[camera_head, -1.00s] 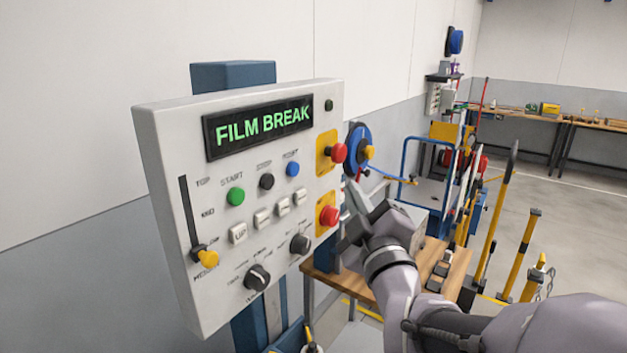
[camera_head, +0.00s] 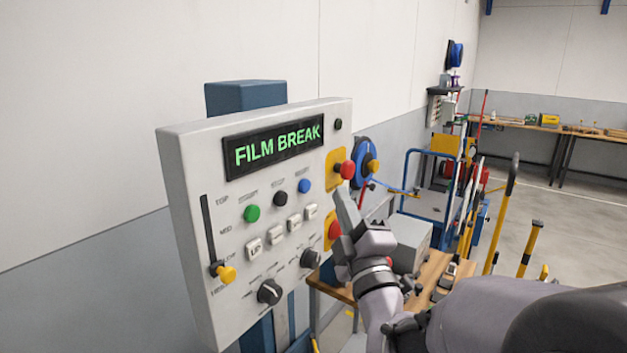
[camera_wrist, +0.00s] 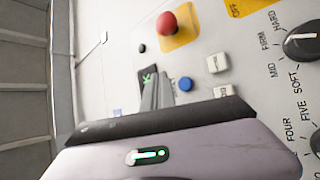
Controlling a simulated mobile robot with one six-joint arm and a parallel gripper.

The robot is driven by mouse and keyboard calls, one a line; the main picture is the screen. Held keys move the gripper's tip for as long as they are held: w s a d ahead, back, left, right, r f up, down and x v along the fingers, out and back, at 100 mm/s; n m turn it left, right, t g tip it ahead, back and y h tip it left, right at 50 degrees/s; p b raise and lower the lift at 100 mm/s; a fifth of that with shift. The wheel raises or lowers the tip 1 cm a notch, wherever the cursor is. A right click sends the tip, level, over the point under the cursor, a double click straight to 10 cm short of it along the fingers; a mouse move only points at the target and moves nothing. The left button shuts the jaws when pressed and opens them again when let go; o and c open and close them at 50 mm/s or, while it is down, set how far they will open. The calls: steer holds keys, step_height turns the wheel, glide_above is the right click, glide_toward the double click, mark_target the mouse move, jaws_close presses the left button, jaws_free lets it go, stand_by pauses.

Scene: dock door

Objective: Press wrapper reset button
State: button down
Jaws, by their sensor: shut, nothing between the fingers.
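The wrapper control panel (camera_head: 200,265) is a pale box on a blue post, and its display (camera_head: 272,145) reads FILM BREAK in green. The blue button (camera_head: 305,186) sits at the right end of the row with the green button (camera_head: 251,213) and the black button (camera_head: 280,199). In the wrist view the blue button (camera_wrist: 185,84) shows just right of my fingertips. My gripper (camera_head: 343,202) is shut and empty, in front of the panel's right side. The wrist view also shows my gripper's closed fingers (camera_wrist: 157,88). I cannot tell the gap to the panel.
Two red mushroom buttons on yellow plates, the upper one (camera_head: 347,169) and the lower one (camera_head: 334,231), are close to my gripper. Black knobs (camera_head: 270,291) and a yellow-tipped slider (camera_head: 226,274) are lower on the panel. A wooden table (camera_head: 330,289) stands behind.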

mark_target(305, 186)
steer(key=shift+w+a+b, duration=0.2)
steer(key=shift+w+a, duration=0.4)
steer(key=shift+a, duration=0.3)
steer(key=shift+w+a+b, duration=0.15)
steer(key=shift+w+a, duration=0.45)
steer(key=shift+a, duration=0.3)
steer(key=shift+a, duration=0.1)
stand_by(0.6)
steer(key=shift+w+a+b, duration=0.2)
steer(key=shift+a+b, duration=0.05)
steer(key=shift+b, duration=0.3)
